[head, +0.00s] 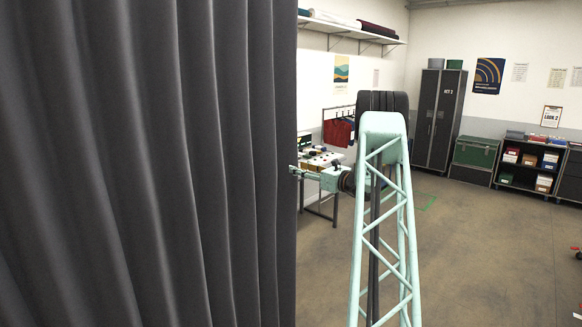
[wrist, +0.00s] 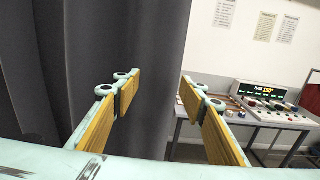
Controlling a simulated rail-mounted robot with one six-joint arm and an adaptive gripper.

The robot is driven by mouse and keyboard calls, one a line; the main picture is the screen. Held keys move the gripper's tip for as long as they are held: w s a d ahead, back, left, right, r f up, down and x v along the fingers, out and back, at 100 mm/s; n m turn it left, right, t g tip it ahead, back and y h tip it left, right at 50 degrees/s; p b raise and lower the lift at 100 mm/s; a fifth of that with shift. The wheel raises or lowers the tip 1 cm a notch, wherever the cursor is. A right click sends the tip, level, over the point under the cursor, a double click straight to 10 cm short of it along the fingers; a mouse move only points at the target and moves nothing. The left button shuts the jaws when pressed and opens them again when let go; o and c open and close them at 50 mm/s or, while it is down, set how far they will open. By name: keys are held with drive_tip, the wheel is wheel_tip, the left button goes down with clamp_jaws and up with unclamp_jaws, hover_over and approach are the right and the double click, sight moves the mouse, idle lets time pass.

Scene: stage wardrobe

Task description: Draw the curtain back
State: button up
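The dark grey curtain (head: 150,160) hangs in tall folds and fills the left half of the head view. In the wrist view my gripper (wrist: 158,84) is open, with yellow pads well apart. The curtain (wrist: 90,50) shows behind the left finger and across most of the gap, its edge near the right finger. No cloth is visibly pinched; I cannot tell whether the fingers touch it.
A table with a control panel (wrist: 270,110) stands beyond the curtain edge, right in the wrist view. A rail with red clothes (head: 338,133), a dark locker (head: 437,120), a green trunk (head: 474,152) and shelves (head: 531,165) line the back. The floor at right is mostly open.

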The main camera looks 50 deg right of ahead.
drive_tip(key=shift+w+d, duration=0.2)
drive_tip(key=shift+w, duration=1.25)
drive_tip(key=shift+w+d, duration=0.15)
drive_tip(key=shift+w, duration=1.25)
drive_tip(key=c, duration=1.2)
